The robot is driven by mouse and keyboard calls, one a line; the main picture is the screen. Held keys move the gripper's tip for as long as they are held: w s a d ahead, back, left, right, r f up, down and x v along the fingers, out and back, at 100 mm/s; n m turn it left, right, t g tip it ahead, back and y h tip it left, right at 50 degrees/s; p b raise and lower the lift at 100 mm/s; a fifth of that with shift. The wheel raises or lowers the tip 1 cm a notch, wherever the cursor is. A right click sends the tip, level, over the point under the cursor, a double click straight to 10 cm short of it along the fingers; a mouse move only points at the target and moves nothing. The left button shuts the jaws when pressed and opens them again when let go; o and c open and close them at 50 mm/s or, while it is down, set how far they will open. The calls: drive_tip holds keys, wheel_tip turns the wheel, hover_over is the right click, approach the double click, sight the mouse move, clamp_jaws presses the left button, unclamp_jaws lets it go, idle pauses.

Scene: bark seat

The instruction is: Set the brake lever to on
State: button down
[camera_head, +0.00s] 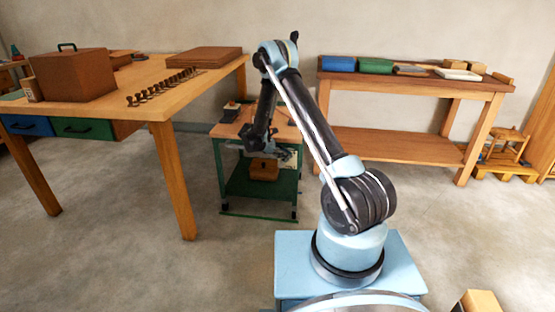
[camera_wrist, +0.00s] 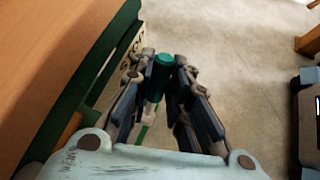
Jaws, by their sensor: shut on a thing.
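A brake lever with a dark green cylindrical grip (camera_wrist: 161,70) and a paler stem below shows in the wrist view, beside a green-edged wooden cart. My gripper (camera_wrist: 158,66) is shut on the grip, with one finger on each side. A pale plate with dark lettering (camera_wrist: 138,40) is partly hidden behind the left finger; I cannot read it fully. In the head view the small green cart (camera_head: 232,203) stands beyond my arm, and my gripper (camera_head: 287,155) is at its right side. The lever cannot be made out there.
A large wooden workbench (camera_head: 165,105) stands left of the cart, with a brown box (camera_head: 72,75) and a row of small dark-topped pieces. A wooden shelf table (camera_head: 395,148) stands at the back right. Bare concrete floor lies between them.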

drive_tip(key=shift+w+r, duration=0.1)
idle(0.4)
drive_tip(key=c, duration=1.5)
unclamp_jaws()
drive_tip(key=shift+a, duration=0.15)
drive_tip(key=v, duration=1.2)
